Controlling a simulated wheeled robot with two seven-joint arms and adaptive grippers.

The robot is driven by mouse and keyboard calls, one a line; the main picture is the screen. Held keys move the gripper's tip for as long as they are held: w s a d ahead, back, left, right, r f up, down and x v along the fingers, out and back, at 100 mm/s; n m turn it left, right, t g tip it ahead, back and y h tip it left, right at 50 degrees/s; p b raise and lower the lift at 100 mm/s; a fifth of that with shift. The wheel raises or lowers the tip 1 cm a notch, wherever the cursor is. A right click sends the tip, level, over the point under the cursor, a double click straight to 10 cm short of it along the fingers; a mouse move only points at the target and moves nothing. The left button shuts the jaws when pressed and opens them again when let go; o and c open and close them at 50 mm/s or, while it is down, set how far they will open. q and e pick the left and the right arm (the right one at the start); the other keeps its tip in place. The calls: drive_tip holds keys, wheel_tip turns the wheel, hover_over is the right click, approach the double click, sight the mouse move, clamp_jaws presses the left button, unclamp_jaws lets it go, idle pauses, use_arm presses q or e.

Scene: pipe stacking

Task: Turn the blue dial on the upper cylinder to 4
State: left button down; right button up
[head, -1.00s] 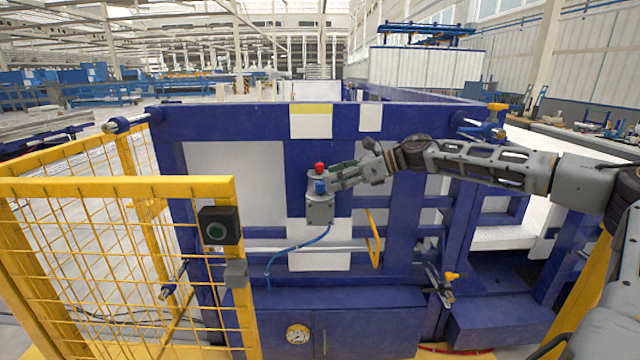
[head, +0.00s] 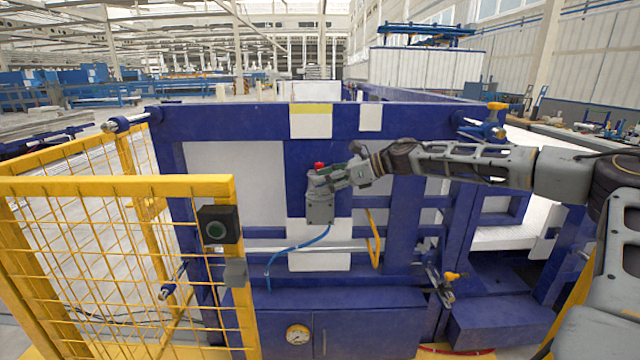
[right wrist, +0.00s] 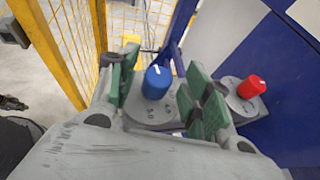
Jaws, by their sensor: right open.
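The blue dial (right wrist: 156,82) sits on a grey cylinder (right wrist: 140,112), and a white mark shows on its top. In the right wrist view it lies between the green finger pads of my right gripper (right wrist: 160,92), which is open around it. I cannot tell whether either pad touches it. In the head view my right gripper (head: 335,180) is over the grey box (head: 320,208) and hides the blue dial. A red knob (right wrist: 251,86) is on a second grey mount to the right; it also shows in the head view (head: 319,166). My left gripper is not in view.
The box is on a blue frame (head: 230,115) with white panels. A blue hose (head: 298,248) hangs below it. A yellow mesh fence (head: 120,260) with a black button box (head: 218,225) stands at the left. A gauge (head: 298,334) is below.

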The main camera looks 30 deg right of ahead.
drive_tip(key=shift+w+a+f, duration=0.2)
drive_tip(key=shift+w+a, duration=0.25)
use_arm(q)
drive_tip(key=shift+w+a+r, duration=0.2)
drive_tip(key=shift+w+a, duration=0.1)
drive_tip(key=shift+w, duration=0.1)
use_arm(e)
drive_tip(key=shift+f, duration=0.1)
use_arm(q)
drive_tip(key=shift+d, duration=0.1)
use_arm(e)
drive_tip(key=shift+w+a, duration=0.1)
drive_tip(key=c, duration=1)
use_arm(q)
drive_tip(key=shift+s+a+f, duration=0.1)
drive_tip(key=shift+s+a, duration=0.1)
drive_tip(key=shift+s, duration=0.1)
use_arm(e)
drive_tip(key=shift+c, duration=0.2)
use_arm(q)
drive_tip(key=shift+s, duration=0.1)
use_arm(e)
drive_tip(key=shift+m, duration=0.3)
